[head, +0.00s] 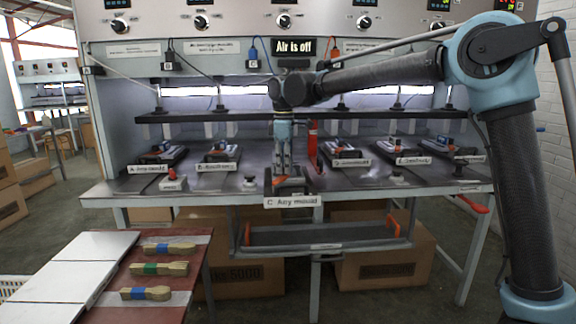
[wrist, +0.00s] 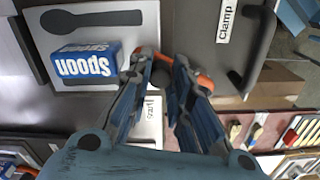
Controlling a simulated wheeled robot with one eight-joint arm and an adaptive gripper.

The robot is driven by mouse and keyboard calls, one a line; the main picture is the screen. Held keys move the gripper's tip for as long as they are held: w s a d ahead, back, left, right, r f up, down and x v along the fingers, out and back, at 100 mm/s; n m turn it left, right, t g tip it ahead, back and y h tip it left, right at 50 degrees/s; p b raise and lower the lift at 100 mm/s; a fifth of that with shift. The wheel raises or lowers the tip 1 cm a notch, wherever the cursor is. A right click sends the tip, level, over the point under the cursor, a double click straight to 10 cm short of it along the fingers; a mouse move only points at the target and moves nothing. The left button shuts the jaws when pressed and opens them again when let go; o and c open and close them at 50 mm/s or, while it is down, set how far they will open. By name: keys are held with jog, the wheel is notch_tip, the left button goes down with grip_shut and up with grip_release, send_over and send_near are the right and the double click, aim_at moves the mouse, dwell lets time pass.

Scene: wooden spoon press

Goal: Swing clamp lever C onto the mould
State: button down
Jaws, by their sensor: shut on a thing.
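My gripper (head: 284,168) points down over the station labelled C Any mould (head: 292,201) at the middle of the press. In the wrist view its fingers (wrist: 161,64) are closed on the clamp lever (wrist: 203,82), whose orange part shows beside the right finger. A dark round end shows between the fingertips. The mould plate (wrist: 139,38), with dark spoon shapes and a blue block marked Spoon (wrist: 88,64), lies left of the fingers. A grey part labelled Clamp (wrist: 228,22) is to their right. My gripper hides much of station C in the head view.
Other mould stations, such as B (head: 220,152) and D (head: 346,153), stand on both sides. A dark bar (head: 230,117) runs behind my gripper. A white box marked Start (wrist: 150,118) sits near the fingers. Wooden spoon blanks (head: 158,269) lie on the front left table.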

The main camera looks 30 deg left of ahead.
jog(key=c, duration=1.4)
grip_release()
jog(key=shift+c, duration=0.2)
jog(key=shift+r, duration=0.2)
notch_tip(320, 180, up, 12)
jog(key=shift+f, duration=0.15)
jog(key=shift+w, duration=0.1)
